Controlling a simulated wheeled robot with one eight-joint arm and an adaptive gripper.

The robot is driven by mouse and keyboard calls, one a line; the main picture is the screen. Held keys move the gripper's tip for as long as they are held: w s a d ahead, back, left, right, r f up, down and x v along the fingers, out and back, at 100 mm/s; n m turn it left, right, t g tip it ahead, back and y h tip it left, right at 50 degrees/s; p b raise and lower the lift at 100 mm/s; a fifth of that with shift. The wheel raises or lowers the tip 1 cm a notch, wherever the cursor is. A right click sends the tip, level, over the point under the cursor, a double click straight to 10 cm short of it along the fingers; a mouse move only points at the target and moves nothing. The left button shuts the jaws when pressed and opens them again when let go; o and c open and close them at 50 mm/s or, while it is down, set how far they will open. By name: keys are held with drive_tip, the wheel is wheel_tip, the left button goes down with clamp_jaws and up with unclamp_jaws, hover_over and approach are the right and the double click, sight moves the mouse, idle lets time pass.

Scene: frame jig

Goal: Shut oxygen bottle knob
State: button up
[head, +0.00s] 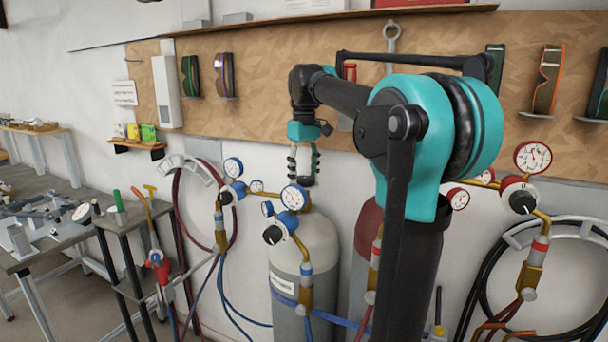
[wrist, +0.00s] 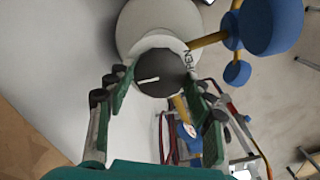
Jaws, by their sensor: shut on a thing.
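The oxygen bottle (head: 318,243) is the grey cylinder with blue-rimmed gauges at the middle of the head view. Its knob shows in the wrist view as a dark round knob (wrist: 163,70) with a white line lying nearly level. A pale ring around it carries lettering that reads "OPEN" at the right. My gripper (wrist: 158,84) is shut on the knob, with one green finger on each side. In the head view my gripper (head: 303,178) points down over the bottle top. The knob is not clearly visible there, behind the gauges and fingers.
A blue gauge (head: 295,197) and a black regulator dial (head: 273,235) sit just in front of the bottle top. A second, dark red bottle (head: 368,225) stands to the right, partly behind my arm. Hoses hang on the wall. A small stand (head: 125,217) is at the left.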

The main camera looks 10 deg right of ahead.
sight(304, 178)
drive_tip(key=o, duration=1.1)
drive_tip(key=shift+o, duration=0.2)
drive_tip(key=shift+r, duration=0.1)
wheel_tip(304, 178, up, 12)
